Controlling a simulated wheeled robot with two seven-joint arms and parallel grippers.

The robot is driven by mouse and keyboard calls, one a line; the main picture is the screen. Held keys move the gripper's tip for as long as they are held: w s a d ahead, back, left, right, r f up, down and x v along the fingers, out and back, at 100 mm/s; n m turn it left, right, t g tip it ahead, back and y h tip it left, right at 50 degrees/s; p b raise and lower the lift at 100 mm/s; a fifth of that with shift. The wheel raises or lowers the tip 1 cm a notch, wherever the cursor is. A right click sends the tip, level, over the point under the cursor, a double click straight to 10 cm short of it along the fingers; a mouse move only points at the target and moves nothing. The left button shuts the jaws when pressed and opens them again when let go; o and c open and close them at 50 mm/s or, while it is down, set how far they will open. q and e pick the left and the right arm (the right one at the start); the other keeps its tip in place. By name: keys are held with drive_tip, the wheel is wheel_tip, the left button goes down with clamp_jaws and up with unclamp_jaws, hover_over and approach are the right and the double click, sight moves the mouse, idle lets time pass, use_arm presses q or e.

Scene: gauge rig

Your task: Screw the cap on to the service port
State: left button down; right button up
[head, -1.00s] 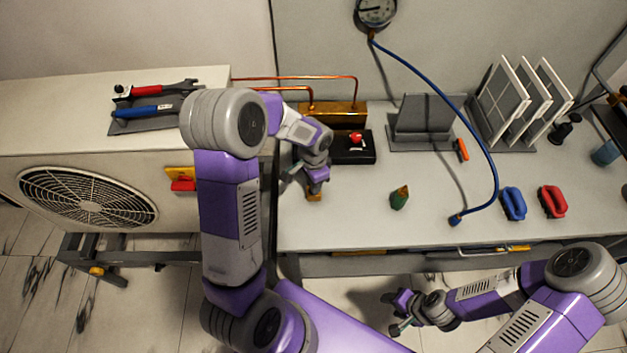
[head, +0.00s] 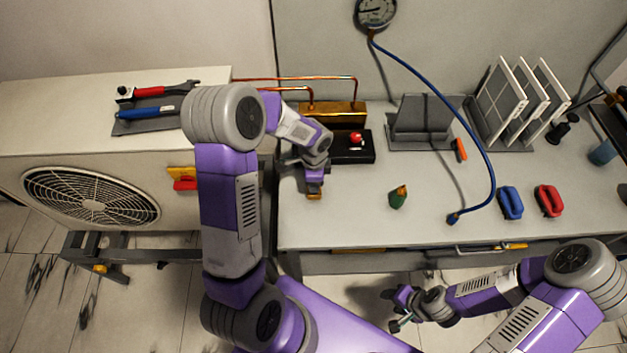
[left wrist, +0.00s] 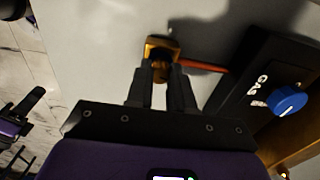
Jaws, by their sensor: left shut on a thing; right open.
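My left gripper (head: 314,190) is low over the left part of the bench. It is shut on a small brass piece (left wrist: 160,75), apparently the cap, which its fingers mostly hide. A square brass-yellow fitting (left wrist: 161,42) shows right at the fingertips in the left wrist view; it looks like the service port. In the head view only a bit of brass (head: 314,197) shows below the gripper. I cannot tell whether the cap is seated or on the thread. My right gripper (head: 397,313) is open and empty, low in front of the bench.
A black box (head: 352,148) with a red knob stands right of my left gripper, before a brass block (head: 335,114) with copper pipes. A green object (head: 398,197), a blue hose (head: 478,130), and blue (head: 510,203) and red (head: 549,200) handled pieces lie further right.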

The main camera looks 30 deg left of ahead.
use_arm(q)
drive_tip(key=shift+d+m+p, duration=0.15)
drive_tip(key=shift+m+p, duration=0.3)
drive_tip(key=shift+m, duration=0.45)
drive_tip(key=shift+f+m, duration=0.1)
drive_tip(key=shift+m, duration=0.3)
drive_tip(key=c, duration=1.1)
unclamp_jaws()
drive_tip(key=shift+c, duration=0.2)
drive_tip(key=o, duration=0.6)
drive_tip(key=shift+c, duration=0.2)
wheel_tip(320, 180, up, 8)
drive_tip(key=shift+f+p, duration=0.1)
drive_tip(key=shift+p, duration=0.65)
drive_tip(key=shift+f, duration=0.1)
